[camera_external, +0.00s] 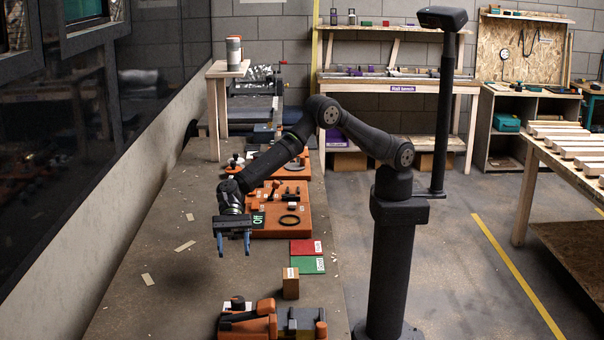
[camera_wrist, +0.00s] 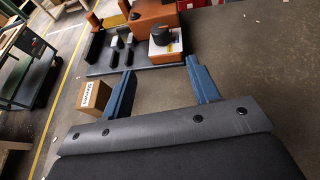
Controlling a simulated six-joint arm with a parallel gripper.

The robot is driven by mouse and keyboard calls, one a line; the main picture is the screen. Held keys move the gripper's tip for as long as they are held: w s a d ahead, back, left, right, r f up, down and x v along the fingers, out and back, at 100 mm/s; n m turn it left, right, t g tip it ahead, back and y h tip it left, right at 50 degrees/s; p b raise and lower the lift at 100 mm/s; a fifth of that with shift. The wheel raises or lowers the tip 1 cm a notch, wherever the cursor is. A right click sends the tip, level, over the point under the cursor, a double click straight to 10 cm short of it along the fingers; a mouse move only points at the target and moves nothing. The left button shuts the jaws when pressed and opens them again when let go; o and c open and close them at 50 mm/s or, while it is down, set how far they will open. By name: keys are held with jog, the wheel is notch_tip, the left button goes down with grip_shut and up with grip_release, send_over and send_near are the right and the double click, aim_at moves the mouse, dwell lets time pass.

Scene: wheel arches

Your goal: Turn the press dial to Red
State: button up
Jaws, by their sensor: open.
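The press (camera_external: 262,322), an orange and dark grey machine, stands at the near end of the bench in the external view. In the wrist view its orange body (camera_wrist: 148,20) stands on a dark grey base. A round black knob (camera_wrist: 162,34), which looks like the dial, sits on a white-sided block at the press. Its markings and pointer are too small to read. My gripper (camera_external: 234,245) hangs over the bench behind the press, fingers down, open and empty. In the wrist view the open blue fingers (camera_wrist: 160,68) point toward the knob, apart from it.
A small brown labelled box (camera_external: 290,283) stands behind the press. A red square (camera_external: 303,247) and a green square (camera_external: 307,265) lie beyond it. An orange board (camera_external: 285,210) with parts lies further back. The bench is mostly clear left of my gripper.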

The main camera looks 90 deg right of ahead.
aim_at(238, 299)
jog(key=x, duration=1.7)
jog(key=shift+s+a+f, duration=0.1)
jog(key=shift+a+f, duration=0.1)
jog(key=shift+a, duration=0.05)
jog(key=c, duration=1)
